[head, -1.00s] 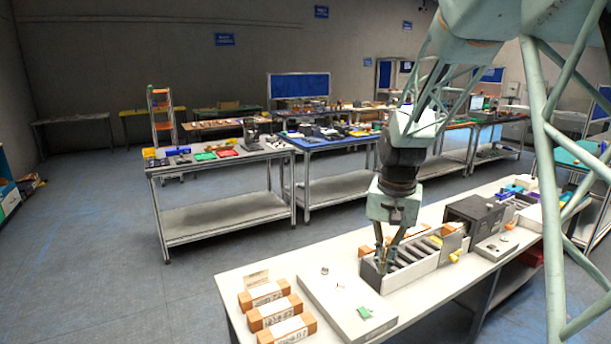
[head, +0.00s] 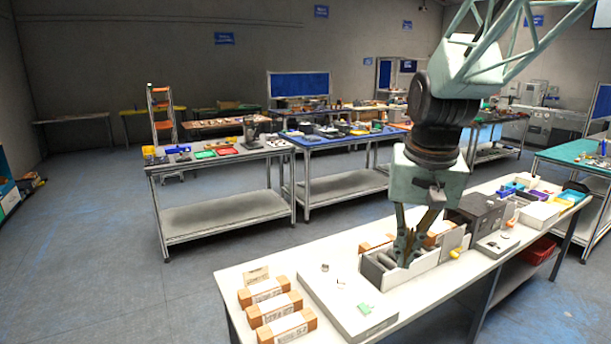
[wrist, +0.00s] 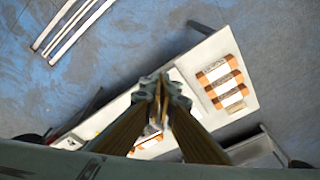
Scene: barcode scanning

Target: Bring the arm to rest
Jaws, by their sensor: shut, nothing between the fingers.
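My gripper (head: 406,260) points down in the head view, in front of the grey roller tray (head: 378,268) on the white workbench (head: 235,283). How high it is above the tray is hard to tell. In the wrist view my gripper (wrist: 160,80) has its fingers together at the tips, with nothing held. Part of the tray is hidden behind the fingers. Several brown boxes with white labels (head: 274,308) lie in a row at the near left end of the bench. They also show in the wrist view (wrist: 222,82).
A flat pale plate (head: 340,300) with a small green piece lies between the boxes and the tray. A dark box-shaped machine (head: 478,212) and coloured bins (head: 540,213) stand further right. Other tables (head: 215,203) stand behind, across open floor (head: 100,270).

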